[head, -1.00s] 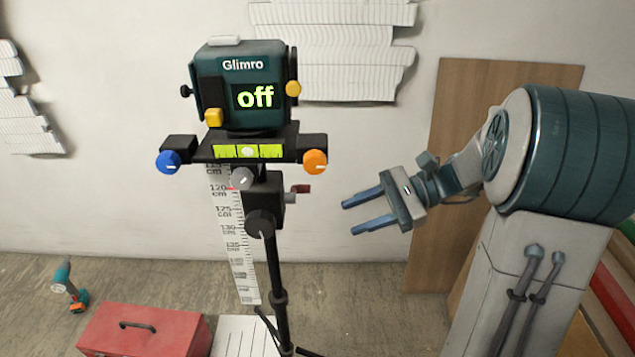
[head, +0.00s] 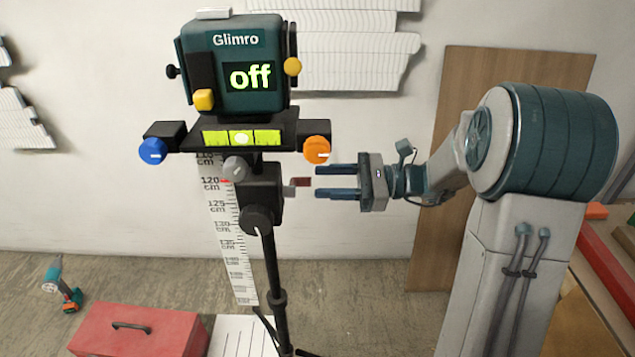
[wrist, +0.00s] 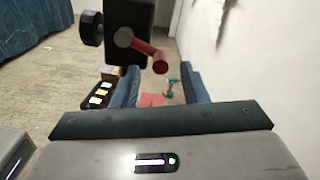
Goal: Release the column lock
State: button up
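The tripod column's black block (head: 262,190) stands under the level bar and carries a small red lever (head: 301,182) on its right side. The lever also shows in the wrist view (wrist: 146,49), running from a round grey pivot to a red end. I take this lever to be the column lock; no label shows. My gripper (head: 318,181) is open and empty, pointing left. Its fingertips stop just right of the lever, with the lever level with the gap. In the wrist view the lever's end lies above the gap between the fingers; contact cannot be told.
The Glimro device (head: 236,65) reads "off" above the level bar. An orange knob (head: 317,149) sits just above my fingertips. A blue knob (head: 152,151), grey knob (head: 235,168) and black knob (head: 257,219) are nearby. A red toolbox (head: 140,330) lies on the floor.

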aim_at(314, 179)
jog(key=shift+a, duration=1.5)
jog(key=shift+c, duration=0.3)
grip_shut()
jog(key=shift+w+r+n+b, duration=0.1)
jog(key=shift+r+n+b, duration=0.25)
jog(key=shift+n, duration=0.65)
jog(key=shift+w+r+n+b, duration=0.1)
jog(key=shift+r+n, duration=0.45)
jog(key=shift+n, duration=0.45)
jog(key=shift+o, duration=0.3)
grip_release()
jog(key=shift+d, duration=0.15)
